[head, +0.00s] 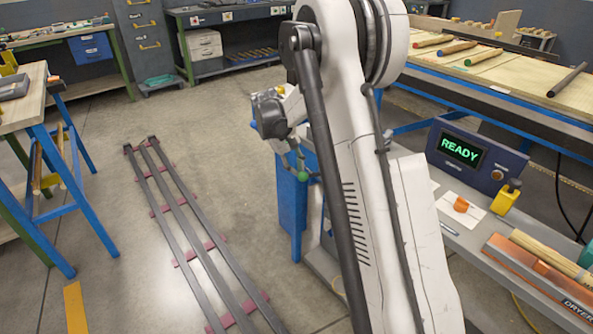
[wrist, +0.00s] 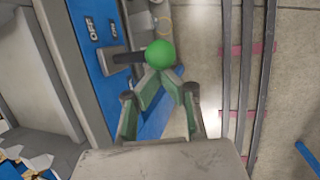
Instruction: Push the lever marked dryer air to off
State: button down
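In the wrist view a lever with a green ball knob (wrist: 160,53) and a dark arm (wrist: 128,58) sticks out from a blue panel (wrist: 88,50). An OFF label (wrist: 91,28) is on the panel above the lever's base, with a second, hard-to-read label beside it. My gripper (wrist: 163,75) has its fingers drawn together, tips right at the knob. Whether they touch it I cannot tell.
Dark rails (head: 185,225) on reddish cross pieces lie on the floor left of the post. A grey bench (head: 470,240) with a READY display (head: 460,151) and a dryer tray (head: 545,275) stands right of my arm. A blue-legged table (head: 50,160) is at left.

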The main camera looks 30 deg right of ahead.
jog(key=shift+s+r, duration=0.1)
jog(key=shift+r+p, duration=0.35)
jog(key=shift+r, duration=0.3)
jog(key=shift+f, duration=0.1)
jog(key=w+d+r, duration=0.1)
jog(key=w+r, duration=0.5)
jog(key=r, duration=0.1)
jog(key=shift+w+r+p, duration=0.15)
jog(key=shift+w+p, duration=0.05)
jog(key=shift+p, duration=0.2)
dwell(0.4)
